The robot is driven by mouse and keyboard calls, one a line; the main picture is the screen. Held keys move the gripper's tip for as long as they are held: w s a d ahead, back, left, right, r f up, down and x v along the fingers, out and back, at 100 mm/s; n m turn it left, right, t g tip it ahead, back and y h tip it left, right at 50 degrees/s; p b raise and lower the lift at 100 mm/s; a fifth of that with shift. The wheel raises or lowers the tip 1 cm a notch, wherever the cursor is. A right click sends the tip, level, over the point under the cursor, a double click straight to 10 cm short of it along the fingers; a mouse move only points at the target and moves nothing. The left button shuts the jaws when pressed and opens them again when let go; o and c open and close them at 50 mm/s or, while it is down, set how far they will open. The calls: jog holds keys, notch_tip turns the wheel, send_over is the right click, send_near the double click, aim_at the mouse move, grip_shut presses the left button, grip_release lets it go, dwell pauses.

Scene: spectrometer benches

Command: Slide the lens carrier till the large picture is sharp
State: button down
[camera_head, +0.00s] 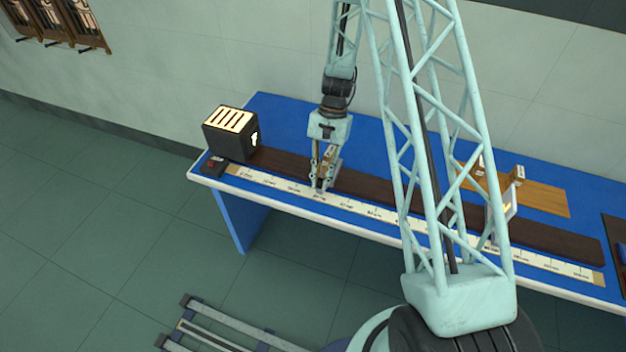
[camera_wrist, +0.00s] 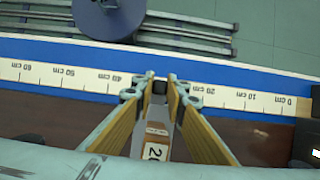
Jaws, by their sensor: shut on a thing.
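The lens carrier is gripped over the dark rail (camera_head: 375,186); its wooden block with a "20" label (camera_wrist: 155,145) shows between the fingers in the wrist view. My gripper (camera_head: 321,184) points down and is shut on the carrier; its wooden-faced fingers also show in the wrist view (camera_wrist: 160,92). They stand between the 20 and 40 cm marks of the scale (camera_wrist: 68,79). The black lamp box (camera_head: 230,134), with a glowing figure on its right face, stands at the rail's left end. The large picture cannot be made out.
A pale upright frame (camera_head: 510,205) stands on the rail farther right, partly behind my arm. A wooden board (camera_head: 545,198) with small blocks lies behind it. A small dark box with a red part (camera_head: 213,166) sits by the lamp. The blue bench (camera_head: 285,125) is clear behind the rail's left part.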

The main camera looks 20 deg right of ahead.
jog(key=shift+s+d, duration=0.1)
dwell(0.3)
jog(key=c, duration=2.6)
grip_release()
jog(key=shift+r, duration=0.1)
jog(key=v, duration=1.1)
jog(key=shift+w+r, duration=0.2)
jog(key=shift+r, duration=0.15)
jog(key=shift+d, duration=0.15)
jog(key=shift+r, duration=0.1)
